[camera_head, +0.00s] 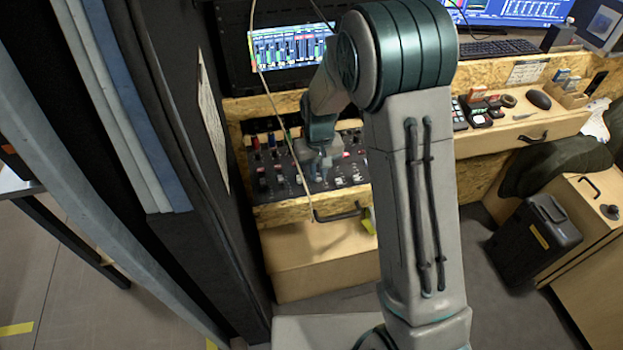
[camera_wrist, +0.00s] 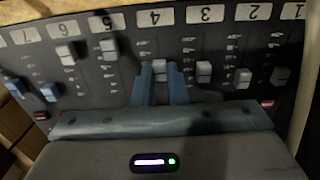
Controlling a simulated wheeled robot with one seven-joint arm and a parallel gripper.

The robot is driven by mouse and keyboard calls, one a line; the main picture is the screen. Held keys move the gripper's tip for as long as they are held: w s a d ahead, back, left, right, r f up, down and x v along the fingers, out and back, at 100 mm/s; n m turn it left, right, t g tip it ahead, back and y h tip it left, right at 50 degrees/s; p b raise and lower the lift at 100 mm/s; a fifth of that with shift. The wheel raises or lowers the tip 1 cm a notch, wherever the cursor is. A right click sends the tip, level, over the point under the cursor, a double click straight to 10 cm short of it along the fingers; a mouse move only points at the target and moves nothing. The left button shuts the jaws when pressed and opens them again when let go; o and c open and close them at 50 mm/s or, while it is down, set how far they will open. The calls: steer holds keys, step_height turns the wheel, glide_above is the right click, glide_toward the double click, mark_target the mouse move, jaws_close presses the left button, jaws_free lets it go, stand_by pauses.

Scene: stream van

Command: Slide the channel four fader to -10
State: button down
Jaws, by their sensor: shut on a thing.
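The mixing desk shows in the head view (camera_head: 265,182) as a dark panel with rows of knobs and faders, partly hidden by my arm. In the wrist view its channel labels appear upside down, with the channel four label (camera_wrist: 155,18) above the middle. My gripper (camera_wrist: 161,72) is down at the desk, with one blue-grey finger on each side of the pale channel four fader cap (camera_wrist: 160,65). It is shut on that cap. The scale marks beside the cap are too small to read, and the lower slot is hidden by my fingers.
The channel three fader (camera_wrist: 204,71) is close to the right of my fingers. The channel five fader (camera_wrist: 109,48) stands higher to the left. In the head view a screen with level bars (camera_head: 290,47) stands behind the desk, and a thin cable (camera_head: 270,95) hangs across it.

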steer(key=shift+w+a, duration=0.15)
steer(key=shift+w, duration=0.2)
steer(key=c, duration=1.4)
jaws_free()
steer(key=shift+c, duration=0.2)
step_height(320, 180, up, 14)
